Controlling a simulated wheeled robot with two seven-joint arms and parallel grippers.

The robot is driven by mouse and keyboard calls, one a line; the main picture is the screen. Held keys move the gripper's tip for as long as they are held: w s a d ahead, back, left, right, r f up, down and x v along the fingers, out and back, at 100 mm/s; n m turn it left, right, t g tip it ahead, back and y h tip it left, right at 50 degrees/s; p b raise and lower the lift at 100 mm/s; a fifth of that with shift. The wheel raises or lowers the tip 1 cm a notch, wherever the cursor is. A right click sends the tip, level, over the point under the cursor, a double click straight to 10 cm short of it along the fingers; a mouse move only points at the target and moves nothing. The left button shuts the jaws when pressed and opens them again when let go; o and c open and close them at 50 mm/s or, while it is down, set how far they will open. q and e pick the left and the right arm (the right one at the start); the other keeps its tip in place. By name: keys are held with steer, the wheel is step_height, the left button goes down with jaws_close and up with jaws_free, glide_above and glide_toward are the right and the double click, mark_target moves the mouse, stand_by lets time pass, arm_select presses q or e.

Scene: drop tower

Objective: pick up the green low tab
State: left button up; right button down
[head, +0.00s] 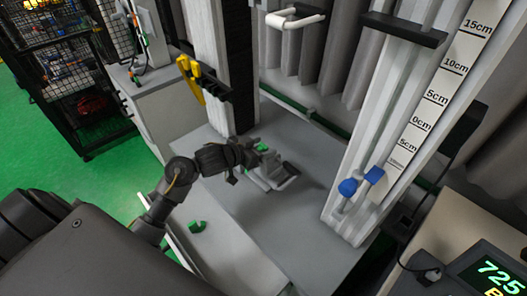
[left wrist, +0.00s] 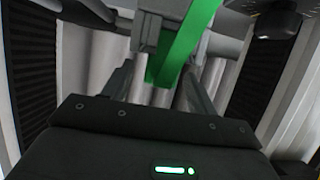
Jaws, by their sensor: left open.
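A green tab (left wrist: 188,42) shows as a slanting bright green strip in the left wrist view, in line with the space between my two fingers. In the head view a small green part (head: 263,148) shows just beyond my left gripper (head: 257,160), partly hidden by it; it seems to be the same tab. My left gripper is open, with its fingers apart on either side of the strip in the left wrist view (left wrist: 160,92). I cannot tell whether a finger touches it. My right gripper is not in view.
A small green piece (head: 197,227) lies on the grey surface nearer to me. A pale metal fixture (head: 275,178) stands beside the gripper. A tall column with a yellow part (head: 190,78) rises behind. A rail with a blue part (head: 348,187) and a centimetre scale (head: 436,97) stands right.

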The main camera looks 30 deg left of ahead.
arm_select(q)
steer(key=shift+w+d+f, duration=0.15)
steer(key=shift+w+d, duration=0.05)
steer(key=shift+w, duration=0.25)
steer(key=c, duration=1.1)
steer(key=shift+o, duration=0.2)
